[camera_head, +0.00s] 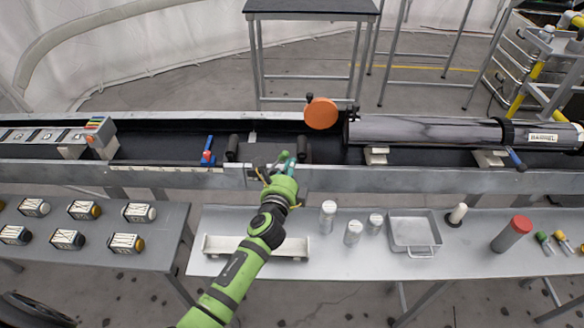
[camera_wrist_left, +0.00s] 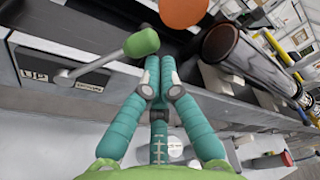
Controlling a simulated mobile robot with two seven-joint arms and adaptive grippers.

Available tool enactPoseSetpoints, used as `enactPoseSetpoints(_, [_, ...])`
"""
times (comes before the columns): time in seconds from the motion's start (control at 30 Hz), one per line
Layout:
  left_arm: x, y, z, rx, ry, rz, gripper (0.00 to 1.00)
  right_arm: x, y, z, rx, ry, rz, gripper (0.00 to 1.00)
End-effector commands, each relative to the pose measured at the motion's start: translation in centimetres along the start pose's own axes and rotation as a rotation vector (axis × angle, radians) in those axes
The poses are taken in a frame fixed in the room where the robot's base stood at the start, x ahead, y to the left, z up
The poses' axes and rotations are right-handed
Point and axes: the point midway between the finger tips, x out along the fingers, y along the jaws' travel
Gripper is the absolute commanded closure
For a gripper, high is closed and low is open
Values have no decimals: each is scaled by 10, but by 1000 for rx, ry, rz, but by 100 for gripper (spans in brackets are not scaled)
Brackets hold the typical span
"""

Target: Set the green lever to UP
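The green lever (camera_wrist_left: 142,42) shows in the left wrist view, with a green knob on a metal shaft. The shaft comes from a dark plate (camera_wrist_left: 88,85) on the side of the metal trough. A label reading UP (camera_wrist_left: 34,76) is at the plate's left end, and the lever points right, away from it. My left gripper (camera_wrist_left: 160,66) has its teal fingers together with nothing seen between them. Its tips are just right of the knob and look apart from it. My right gripper is out of view.
The metal trough (camera_head: 420,181) runs across the view. An orange disc (camera_head: 321,113) and a large dark cylinder (camera_head: 425,131) are right of my left gripper. Canisters and a tray (camera_head: 412,250) stand on the near table.

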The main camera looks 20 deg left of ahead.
Motion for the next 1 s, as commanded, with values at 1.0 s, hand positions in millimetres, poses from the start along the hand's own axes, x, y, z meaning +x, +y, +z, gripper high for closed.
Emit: enactPoseSetpoints(1.0, [-12, 3, 55, -488, -3, -112, 100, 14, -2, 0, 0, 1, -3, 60])
